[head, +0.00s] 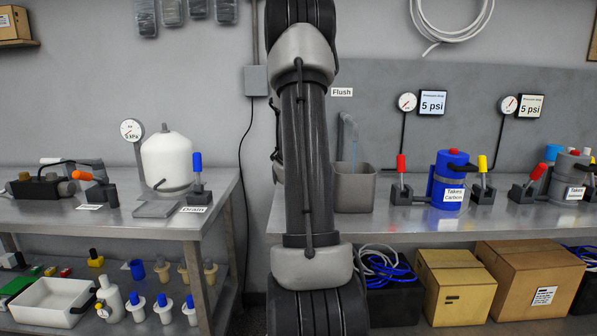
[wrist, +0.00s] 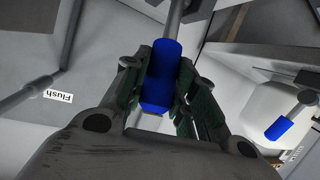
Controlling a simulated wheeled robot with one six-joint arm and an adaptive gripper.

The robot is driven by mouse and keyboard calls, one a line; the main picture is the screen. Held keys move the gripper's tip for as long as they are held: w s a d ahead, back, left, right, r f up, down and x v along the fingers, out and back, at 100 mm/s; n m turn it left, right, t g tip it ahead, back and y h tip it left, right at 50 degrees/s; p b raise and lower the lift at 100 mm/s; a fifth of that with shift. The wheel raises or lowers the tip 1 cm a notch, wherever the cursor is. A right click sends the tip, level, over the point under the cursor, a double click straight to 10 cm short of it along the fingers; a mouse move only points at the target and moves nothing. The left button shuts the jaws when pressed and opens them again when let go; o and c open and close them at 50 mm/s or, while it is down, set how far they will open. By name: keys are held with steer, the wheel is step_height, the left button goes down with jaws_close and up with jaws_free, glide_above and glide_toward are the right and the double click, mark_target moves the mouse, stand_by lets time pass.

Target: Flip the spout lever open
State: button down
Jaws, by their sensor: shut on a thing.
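A blue lever grip (wrist: 161,78) on a grey stem shows in the wrist view. My gripper (wrist: 163,85) is shut around it, with dark green finger pads on both sides. In the head view, my arm covers this lever and my gripper. A grey curved spout (head: 346,128) stands over a grey basin (head: 355,190) just right of my arm, below the "Flush" label (head: 341,92). A thin bluish streak shows beneath the spout. The "Flush" label also shows in the wrist view (wrist: 58,96).
A white tank (head: 166,160) stands on the left bench near another blue-handled lever (head: 197,165) marked "Drain". Right of the basin are a red-handled lever (head: 401,170), a blue canister (head: 447,180) and a yellow-handled lever (head: 482,170). A gap separates the benches.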

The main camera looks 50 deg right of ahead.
steer(key=shift+a+f, duration=0.1)
steer(key=shift+f, duration=0.1)
steer(key=c, duration=1.1)
jaws_free()
steer(key=shift+c, duration=0.2)
steer(key=shift+r, duration=0.1)
steer(key=v, duration=0.7)
steer(key=shift+s, duration=0.2)
steer(key=shift+a, duration=0.1)
